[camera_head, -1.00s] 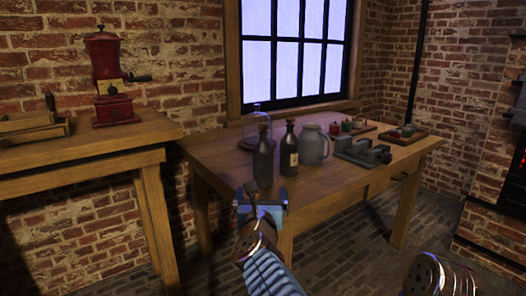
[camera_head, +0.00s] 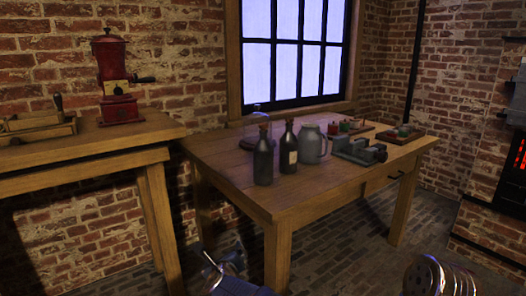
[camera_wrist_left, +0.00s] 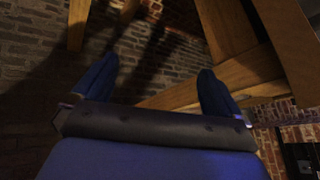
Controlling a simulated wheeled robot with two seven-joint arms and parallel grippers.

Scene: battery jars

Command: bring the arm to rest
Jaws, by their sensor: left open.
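My left gripper (camera_head: 222,262) is low at the bottom of the head view, in front of and below the near edge of the wooden table (camera_head: 225,170). In the left wrist view its two blue fingers (camera_wrist_left: 157,85) stand wide apart with nothing between them. Wooden table legs and a rail (camera_wrist_left: 180,95) show beyond them. A round metal part of my right arm (camera_head: 440,275) shows at the lower right of the head view, but its gripper is out of view.
A side table (camera_head: 90,140) at the left holds a red grinder (camera_head: 117,80). Brick floor lies between.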

